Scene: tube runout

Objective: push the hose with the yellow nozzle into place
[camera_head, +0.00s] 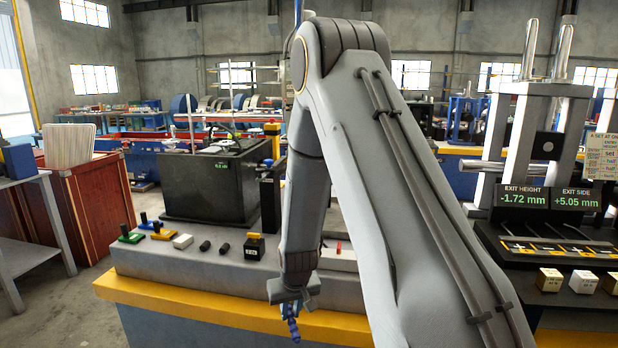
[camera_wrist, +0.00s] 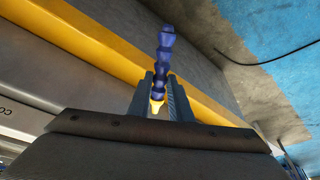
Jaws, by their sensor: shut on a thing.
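The hose is a blue segmented stalk (camera_wrist: 164,50) with a yellow nozzle (camera_wrist: 157,106) at its near end, seen in the wrist view. My gripper (camera_wrist: 159,82) is shut on the hose close to the nozzle, with one grey finger on each side. In the head view my gripper (camera_head: 292,298) hangs at the bench's front edge. A short piece of the blue hose (camera_head: 293,329) shows below it, in front of the yellow edge strip. The nozzle is hidden there, and I cannot see where the hose's far end is attached.
The grey bench (camera_head: 190,268) has a yellow front edge (camera_head: 200,300). On it stand a black tank (camera_head: 212,188), a white block (camera_head: 182,241) and a black block (camera_head: 254,246). A display (camera_head: 549,197) at right reads exit height -1.72 mm, exit side +5.05 mm. My arm hides the middle.

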